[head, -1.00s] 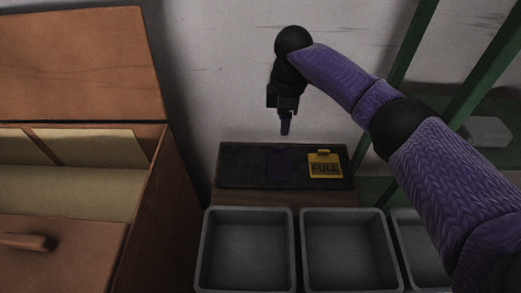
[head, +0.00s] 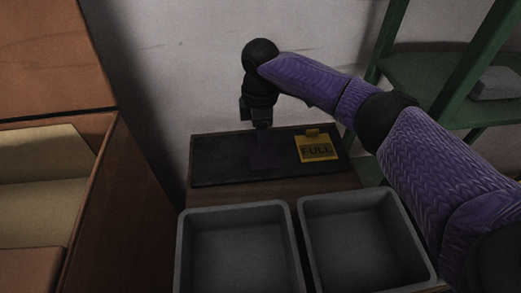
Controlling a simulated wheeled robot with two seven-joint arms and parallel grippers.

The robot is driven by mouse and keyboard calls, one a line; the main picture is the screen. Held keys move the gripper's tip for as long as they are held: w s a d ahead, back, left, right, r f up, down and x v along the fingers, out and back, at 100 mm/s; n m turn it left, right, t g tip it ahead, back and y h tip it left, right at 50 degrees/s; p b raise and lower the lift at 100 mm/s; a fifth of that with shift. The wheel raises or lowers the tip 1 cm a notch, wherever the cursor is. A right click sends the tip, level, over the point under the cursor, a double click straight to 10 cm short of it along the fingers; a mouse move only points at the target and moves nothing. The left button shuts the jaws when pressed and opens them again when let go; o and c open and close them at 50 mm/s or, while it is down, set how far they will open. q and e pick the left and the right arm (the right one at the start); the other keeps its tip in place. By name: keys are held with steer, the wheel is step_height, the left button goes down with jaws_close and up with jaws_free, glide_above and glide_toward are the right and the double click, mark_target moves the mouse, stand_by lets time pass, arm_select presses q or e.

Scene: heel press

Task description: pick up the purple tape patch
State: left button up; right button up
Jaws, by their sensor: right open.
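The purple tape patch (head: 266,156) is a dark, dim shape lying on the black mat (head: 213,165), left of the yellow tag. My right gripper (head: 262,123) points down at the patch's far edge, with its fingertips seen edge-on and small. It is open and holds nothing that I can see. Whether the fingertips touch the patch or hang just above it I cannot tell. My left gripper is not in view.
A yellow tag marked FULL (head: 317,147) lies on the mat's right part. Two empty grey bins (head: 240,211) (head: 368,194) stand in front. A wooden cabinet (head: 100,200) is at left, a green shelf (head: 430,85) at right, and a pale wall behind.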

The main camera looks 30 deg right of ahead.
jaws_close()
stand_by(0.5)
